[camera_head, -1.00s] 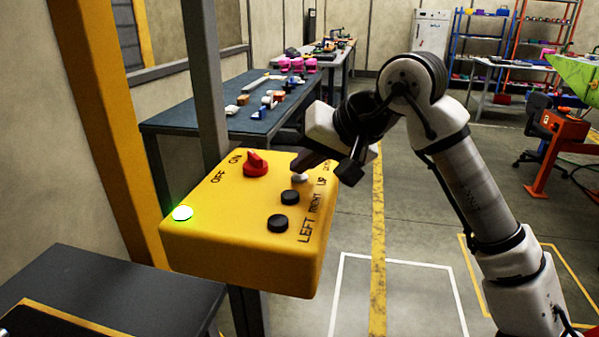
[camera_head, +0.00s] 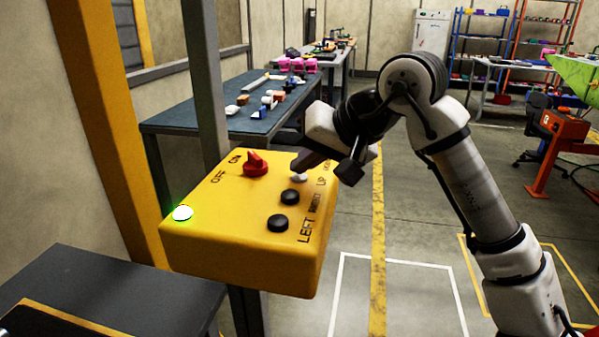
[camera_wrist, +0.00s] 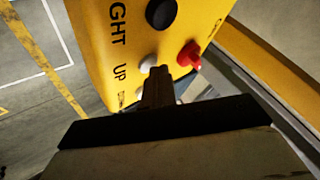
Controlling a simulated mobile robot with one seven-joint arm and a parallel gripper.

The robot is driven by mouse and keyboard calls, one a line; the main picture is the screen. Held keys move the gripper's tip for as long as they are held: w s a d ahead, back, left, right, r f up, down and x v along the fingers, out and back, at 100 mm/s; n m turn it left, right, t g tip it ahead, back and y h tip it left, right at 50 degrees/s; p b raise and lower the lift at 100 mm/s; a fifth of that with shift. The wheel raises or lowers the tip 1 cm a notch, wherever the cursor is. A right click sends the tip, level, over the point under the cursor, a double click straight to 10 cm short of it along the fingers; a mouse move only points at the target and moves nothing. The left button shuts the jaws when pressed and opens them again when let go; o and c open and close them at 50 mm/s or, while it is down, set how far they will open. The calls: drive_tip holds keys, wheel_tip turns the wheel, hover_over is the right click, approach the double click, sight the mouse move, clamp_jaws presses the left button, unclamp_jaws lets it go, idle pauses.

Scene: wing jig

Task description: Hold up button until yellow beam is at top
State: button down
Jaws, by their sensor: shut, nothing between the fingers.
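A yellow control box (camera_head: 215,240) carries a white button (camera_head: 300,178) next to the UP label, two black buttons and a red knob (camera_head: 256,165). In the wrist view the white button (camera_wrist: 148,63) shows just left of my fingertips. My gripper (camera_head: 298,163) is shut and empty, its tips low over the far right part of the box. In the wrist view my gripper (camera_wrist: 159,72) hides the panel behind its tips; I cannot tell whether it touches a button. No beam is clearly identifiable; a yellow upright post (camera_head: 105,120) stands behind the box.
A green light (camera_head: 183,213) glows on the box's left corner. A grey post (camera_head: 206,80) rises behind the box. A dark table (camera_head: 110,290) stands at front left, and a blue-topped bench (camera_head: 240,118) with small parts is behind.

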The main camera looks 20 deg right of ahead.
sight(304, 178)
drive_tip(key=shift+r, duration=0.1)
idle(0.3)
drive_tip(key=shift+r+p, duration=0.45)
drive_tip(key=shift+r, duration=0.3)
drive_tip(key=shift+r, duration=0.1)
drive_tip(key=shift+r+p, duration=1.65)
drive_tip(key=shift+r, duration=0.75)
